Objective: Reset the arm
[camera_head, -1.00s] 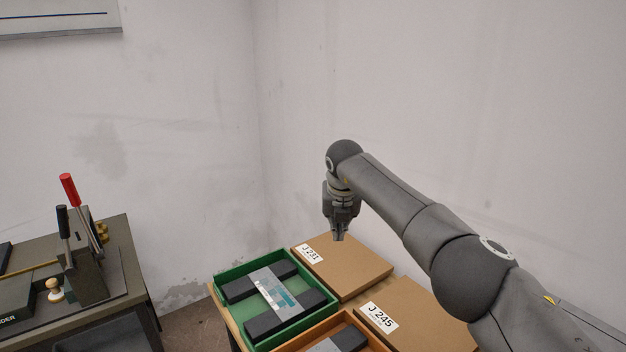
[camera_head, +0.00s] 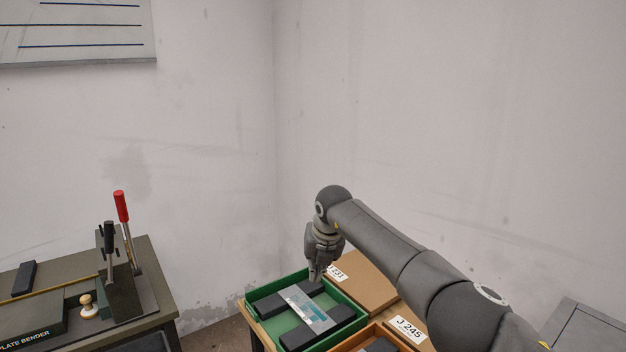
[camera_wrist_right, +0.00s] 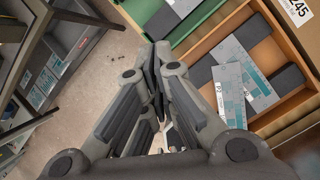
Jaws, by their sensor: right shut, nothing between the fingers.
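My right arm comes in from the right in the head view. Its gripper (camera_head: 315,274) points down above the far right edge of a green tray (camera_head: 262,323), near a cardboard box labelled 231. In the right wrist view the fingers of the right gripper (camera_wrist_right: 158,85) are closed together with nothing between them. My left gripper is not in view.
The green tray holds dark foam blocks and a printed plate (camera_head: 306,309). An orange tray (camera_wrist_right: 189,57) beside it holds plates and foam. Cardboard boxes (camera_head: 368,287) lie to the right. A plate bender (camera_head: 121,294) with red and black levers stands on a left table.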

